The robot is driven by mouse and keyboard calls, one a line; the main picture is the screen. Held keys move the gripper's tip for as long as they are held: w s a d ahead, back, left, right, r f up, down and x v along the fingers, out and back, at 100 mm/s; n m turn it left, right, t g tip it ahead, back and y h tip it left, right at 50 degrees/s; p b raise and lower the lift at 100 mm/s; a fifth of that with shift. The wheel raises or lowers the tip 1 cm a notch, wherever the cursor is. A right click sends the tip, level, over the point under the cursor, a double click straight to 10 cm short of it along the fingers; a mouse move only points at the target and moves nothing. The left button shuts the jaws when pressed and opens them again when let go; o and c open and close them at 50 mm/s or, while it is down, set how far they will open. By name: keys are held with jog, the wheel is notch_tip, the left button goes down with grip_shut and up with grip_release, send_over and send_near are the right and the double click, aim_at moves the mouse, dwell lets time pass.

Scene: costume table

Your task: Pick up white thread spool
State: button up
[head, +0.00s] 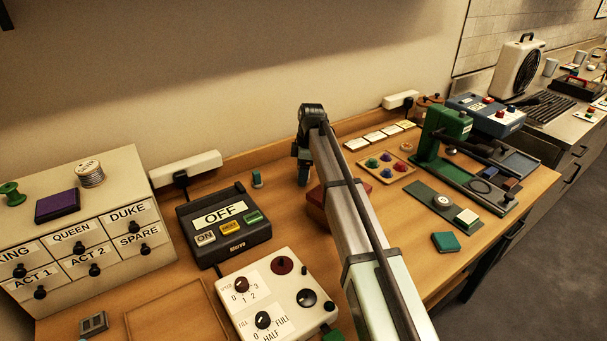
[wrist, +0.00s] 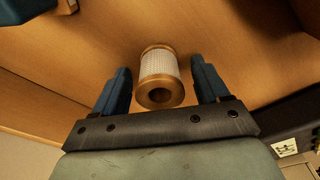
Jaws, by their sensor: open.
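A white thread spool (wrist: 159,68) with copper-brown ends shows in the wrist view, its round end with a dark hole facing the camera. It lies between the two blue fingers of my gripper (wrist: 160,88), with a visible gap on each side. My gripper is open and holds nothing. In the head view my gripper (head: 303,165) points down over the wooden table near the back wall. I cannot make out this spool in the head view; my arm may hide it.
A control box marked OFF (head: 224,222) stands left of my gripper. A dark red box (head: 316,205) is partly hidden behind my arm. A tray of coloured knobs (head: 386,166) and a green press (head: 440,140) are to the right. A drawer cabinet (head: 120,262) carries a silvery-white spool (head: 89,174).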

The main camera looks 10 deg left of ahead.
jog(key=shift+c, duration=0.5)
jog(key=c, duration=1)
jog(key=shift+c, duration=0.2)
